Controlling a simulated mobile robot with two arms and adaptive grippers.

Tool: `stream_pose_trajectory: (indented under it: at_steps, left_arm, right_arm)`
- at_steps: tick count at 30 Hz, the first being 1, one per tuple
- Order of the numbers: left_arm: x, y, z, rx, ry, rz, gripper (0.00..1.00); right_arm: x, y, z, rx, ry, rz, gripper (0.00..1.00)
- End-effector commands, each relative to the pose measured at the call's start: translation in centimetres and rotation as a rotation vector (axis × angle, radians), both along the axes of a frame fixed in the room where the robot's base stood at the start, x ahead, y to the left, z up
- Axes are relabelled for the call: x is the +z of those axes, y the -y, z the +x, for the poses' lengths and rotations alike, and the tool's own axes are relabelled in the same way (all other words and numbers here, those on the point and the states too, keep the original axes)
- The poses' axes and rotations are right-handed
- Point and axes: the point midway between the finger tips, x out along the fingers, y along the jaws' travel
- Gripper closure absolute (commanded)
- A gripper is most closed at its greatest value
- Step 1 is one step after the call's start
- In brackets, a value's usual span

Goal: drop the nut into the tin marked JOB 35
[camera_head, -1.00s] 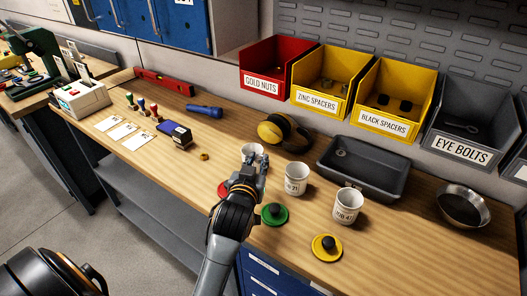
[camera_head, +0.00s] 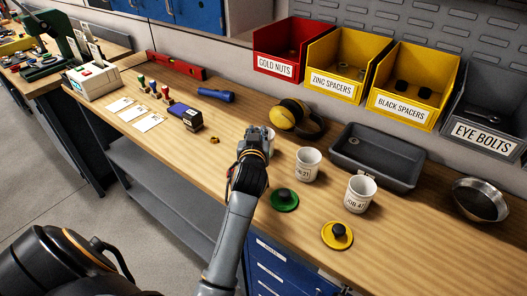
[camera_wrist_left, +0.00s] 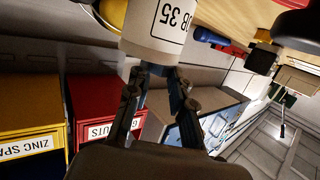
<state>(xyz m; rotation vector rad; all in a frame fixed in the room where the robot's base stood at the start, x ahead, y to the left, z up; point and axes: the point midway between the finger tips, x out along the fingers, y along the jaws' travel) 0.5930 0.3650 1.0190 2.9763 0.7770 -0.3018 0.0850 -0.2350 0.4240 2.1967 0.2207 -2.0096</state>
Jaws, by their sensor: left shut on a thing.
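The white tin marked JOB 35 (camera_wrist_left: 160,28) hangs upside down at the top of the left wrist view, its rim next to my fingertips. In the head view only a sliver of this tin (camera_head: 271,141) shows behind my left gripper (camera_head: 256,135). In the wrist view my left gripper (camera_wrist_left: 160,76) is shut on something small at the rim. The nut in it is hidden by the fingertips and the tin wall. I cannot tell how far the fingertips reach inside. My right gripper is not in view.
To the right stand two more white tins (camera_head: 307,165) (camera_head: 359,194), with a green lid (camera_head: 284,200) and a yellow lid (camera_head: 337,236) in front. A small gold-brown piece (camera_head: 214,140) lies left of my gripper.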

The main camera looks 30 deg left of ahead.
Motion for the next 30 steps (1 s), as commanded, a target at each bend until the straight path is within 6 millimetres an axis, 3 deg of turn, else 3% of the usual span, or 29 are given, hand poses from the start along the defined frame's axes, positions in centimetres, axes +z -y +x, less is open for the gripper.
stream_pose_trajectory:
  at_steps: [8,9,12,13,23,30]
  left_arm:
    - [-0.2,0.0,0.0,0.000,0.001,0.000,1.00]
    - [-0.2,0.0,0.0,0.000,0.001,0.000,0.74]
    - [-0.2,0.0,0.0,0.000,0.001,0.000,0.54]
    - [-0.2,0.0,0.0,0.000,0.001,0.000,0.52]
    - [0.1,0.0,0.0,0.000,0.002,0.001,0.52]
    - [3.8,0.0,0.1,0.001,0.008,0.001,0.52]
  right_arm:
    - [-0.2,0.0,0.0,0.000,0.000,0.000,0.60]
    - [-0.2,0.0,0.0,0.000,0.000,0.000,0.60]
    - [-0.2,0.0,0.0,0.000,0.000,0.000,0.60]
    - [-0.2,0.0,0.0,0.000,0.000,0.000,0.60]
    - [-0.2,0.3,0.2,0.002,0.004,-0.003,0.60]
    - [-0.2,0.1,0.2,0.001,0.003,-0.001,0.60]
